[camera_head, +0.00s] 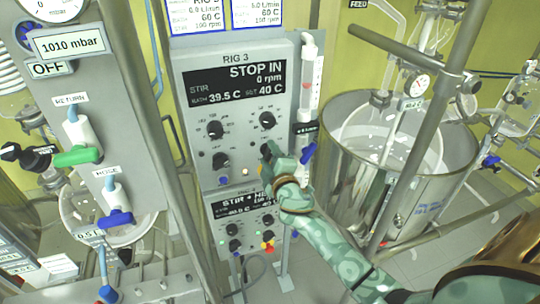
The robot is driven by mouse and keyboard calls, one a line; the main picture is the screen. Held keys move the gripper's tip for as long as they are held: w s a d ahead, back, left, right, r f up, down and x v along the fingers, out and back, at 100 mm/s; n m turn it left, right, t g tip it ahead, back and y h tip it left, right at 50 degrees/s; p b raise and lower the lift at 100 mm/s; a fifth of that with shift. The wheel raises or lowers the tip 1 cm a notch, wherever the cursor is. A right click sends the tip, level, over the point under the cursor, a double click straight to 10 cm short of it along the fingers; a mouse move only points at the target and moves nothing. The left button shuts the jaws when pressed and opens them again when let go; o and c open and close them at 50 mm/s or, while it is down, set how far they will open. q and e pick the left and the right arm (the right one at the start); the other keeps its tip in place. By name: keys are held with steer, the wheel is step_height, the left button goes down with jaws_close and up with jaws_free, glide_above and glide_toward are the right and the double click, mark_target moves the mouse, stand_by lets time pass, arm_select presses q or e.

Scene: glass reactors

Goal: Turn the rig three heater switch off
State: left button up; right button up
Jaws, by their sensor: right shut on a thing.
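The rig three control box (190,91) is a grey panel headed "RIG 3". Its black display (235,82) reads "STOP IN", 0 rpm, bath 39.5 C and set 40 C. Black knobs show below it: an upper left knob (215,129), an upper right knob (267,119) and a lower left knob (220,160). My right gripper (267,152) is at the panel's lower right, shut on a control there that I take for the heater switch. The gripper hides most of that control, and its setting cannot be read. My left gripper is out of view.
A second control box (240,205) sits directly below, with several knobs. A blue-handled valve (308,154) and tube stand close right of my gripper. A large steel vessel (440,185) with glassware is farther right. A grey valve column (135,120) stands left.

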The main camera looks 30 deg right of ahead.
steer(key=shift+f+n, duration=0.1)
steer(key=shift+n, duration=1.8)
steer(key=o, duration=1)
steer(key=b+v, duration=0.1)
steer(key=v, duration=1.5)
steer(key=shift+s+b, duration=0.2)
steer(key=shift+b, duration=0.15)
